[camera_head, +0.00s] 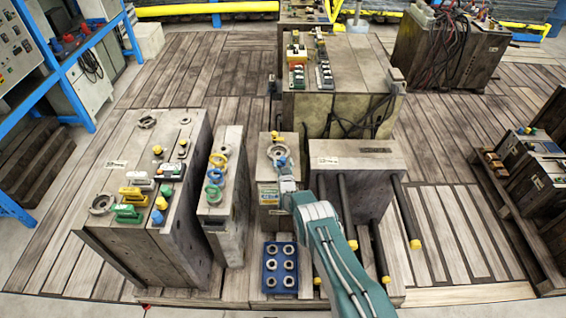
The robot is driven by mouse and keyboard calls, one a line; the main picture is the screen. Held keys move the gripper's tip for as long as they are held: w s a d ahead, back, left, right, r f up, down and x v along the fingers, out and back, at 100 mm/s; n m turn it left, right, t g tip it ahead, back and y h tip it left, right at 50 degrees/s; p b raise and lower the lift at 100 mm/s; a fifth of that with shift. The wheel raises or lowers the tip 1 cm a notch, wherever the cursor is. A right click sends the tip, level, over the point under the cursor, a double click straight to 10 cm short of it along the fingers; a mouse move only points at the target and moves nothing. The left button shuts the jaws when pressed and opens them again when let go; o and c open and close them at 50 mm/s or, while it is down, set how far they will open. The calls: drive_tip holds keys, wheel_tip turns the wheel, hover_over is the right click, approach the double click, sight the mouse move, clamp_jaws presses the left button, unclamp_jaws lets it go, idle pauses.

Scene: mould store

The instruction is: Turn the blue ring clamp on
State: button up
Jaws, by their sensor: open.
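A blue ring clamp (215,175) sits on top of a narrow grey mould block (232,140), in a row of coloured ring clamps. A yellow ring clamp (218,159) is behind it and a green one (212,191) in front. My arm reaches in from the lower right. My gripper (282,165) is small in the view, open, over the block just to the right of the clamp's block. It is apart from the blue clamp. My wrist and forearm hide part of the block under it.
A wide block (135,235) with colored handles and knobs stands at left. A block with dark rods (357,160) ending in yellow tips stands right of my gripper. A blue tray (266,283) with several round pieces lies in front.

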drive_tip(key=shift+w, duration=0.15)
clamp_jaws()
drive_tip(key=shift+a+r+m+h, duration=0.1)
drive_tip(key=shift+m+h, duration=0.2)
drive_tip(key=shift+h, duration=0.2)
drive_tip(key=shift+a+m+h, duration=0.15)
drive_tip(key=shift+m+h, duration=1.05)
drive_tip(key=shift+h, duration=0.7)
